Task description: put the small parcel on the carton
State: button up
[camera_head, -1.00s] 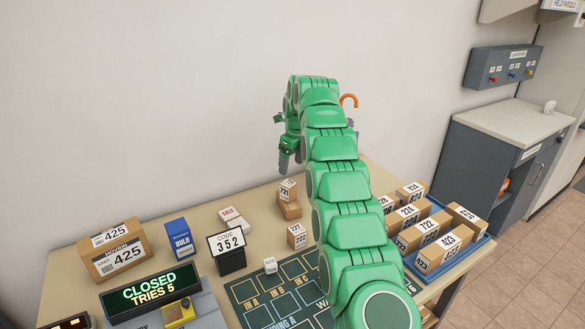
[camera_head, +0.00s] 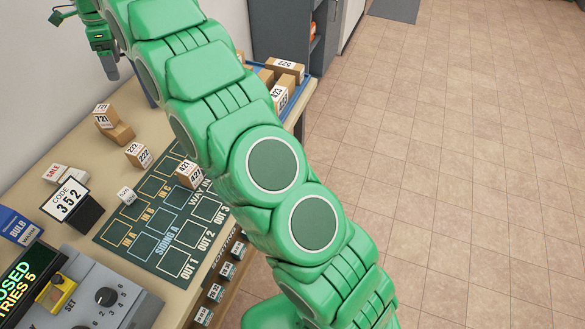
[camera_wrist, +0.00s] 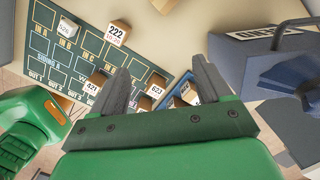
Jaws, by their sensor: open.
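No single thing is marked as the small parcel; several small numbered parcels are in view. Parcel 721 (camera_head: 104,117) rests on a brown box (camera_head: 122,134) at the table's back. Parcel 222 (camera_head: 139,155) stands nearer, also in the wrist view (camera_wrist: 117,35). Parcel 421 (camera_head: 189,175) is on the dark green mat (camera_head: 150,254). A tiny white cube (camera_head: 126,195) is by the mat's left edge. The large carton marked 425 is outside the current views. My gripper (camera_head: 108,62) is above the table's back edge; its fingers (camera_wrist: 161,88) are apart, with nothing held.
A code sign 352 (camera_head: 67,200), a SALE box (camera_head: 56,174) and a blue BULB box (camera_head: 16,226) stand at the left. A grey control box (camera_head: 100,295) is in front. A blue tray (camera_head: 301,95) of parcels lies behind my arm. Open tiled floor (camera_head: 470,180) is right.

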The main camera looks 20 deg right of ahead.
jog(key=s+d+r+n+g, duration=0.1)
jog(key=s+d+r+n, duration=0.3)
jog(key=s+d, duration=0.6)
jog(key=s+d+r+n, duration=0.2)
jog(key=s+d+n, duration=0.3)
jog(key=s+d, duration=0.55)
jog(key=s+d+f+n, duration=0.3)
jog(key=s, duration=0.8)
jog(key=s+d+f+n+h, duration=0.1)
jog(key=s+d+f+n, duration=0.2)
jog(key=s, duration=0.8)
jog(key=s+d+f+n+g, duration=0.1)
jog(key=s+d+f+n, duration=0.2)
jog(key=s, duration=0.8)
jog(key=shift+s, duration=0.25)
